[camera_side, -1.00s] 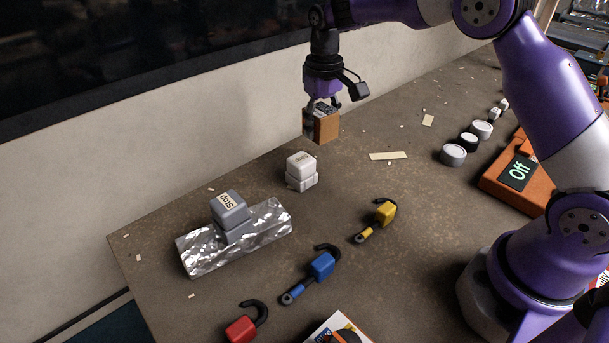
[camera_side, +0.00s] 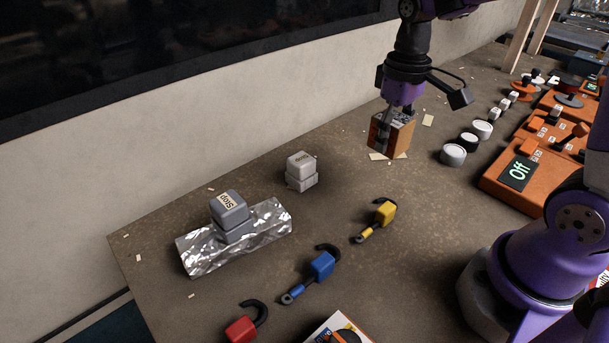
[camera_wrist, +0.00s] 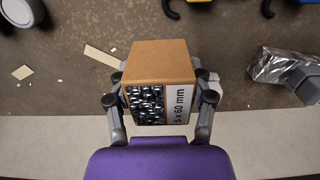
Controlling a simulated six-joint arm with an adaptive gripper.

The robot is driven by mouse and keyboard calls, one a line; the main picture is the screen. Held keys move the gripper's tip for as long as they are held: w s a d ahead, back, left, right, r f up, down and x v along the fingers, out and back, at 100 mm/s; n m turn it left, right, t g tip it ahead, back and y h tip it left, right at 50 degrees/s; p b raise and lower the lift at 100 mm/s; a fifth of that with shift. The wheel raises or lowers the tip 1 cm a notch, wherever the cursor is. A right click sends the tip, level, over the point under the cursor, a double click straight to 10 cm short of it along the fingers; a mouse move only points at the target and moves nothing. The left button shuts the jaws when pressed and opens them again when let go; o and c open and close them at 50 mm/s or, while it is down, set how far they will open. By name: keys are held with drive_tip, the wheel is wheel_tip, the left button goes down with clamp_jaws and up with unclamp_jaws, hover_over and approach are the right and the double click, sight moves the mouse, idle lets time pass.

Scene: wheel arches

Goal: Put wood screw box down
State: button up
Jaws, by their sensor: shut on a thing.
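The wood screw box (camera_side: 391,134) is a brown cardboard box. In the wrist view the box (camera_wrist: 160,66) shows a face with a picture of screws and a white label reading 5 x 60 mm. My gripper (camera_wrist: 160,104) is shut on it, with one finger on each side. In the side view my gripper (camera_side: 390,116) points down and holds the box over the back right part of the table (camera_side: 340,185). The box seems to be above the surface, but the exact gap is hard to tell.
A white block (camera_side: 301,170) and a grey Stop block (camera_side: 230,210) on foil (camera_side: 268,226) stand left. Yellow (camera_side: 385,213), blue (camera_side: 322,265) and red (camera_side: 241,329) padlock-like pieces lie in front. Round containers (camera_side: 453,155) and an orange Off unit (camera_side: 505,185) stand right.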

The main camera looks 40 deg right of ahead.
hover_over(409, 169)
wheel_tip(409, 169, down, 6)
drive_tip(key=shift+a+f, duration=0.1)
drive_tip(key=shift+f, duration=2.15)
drive_tip(key=o, duration=1.3)
drive_tip(key=shift+f, duration=0.15)
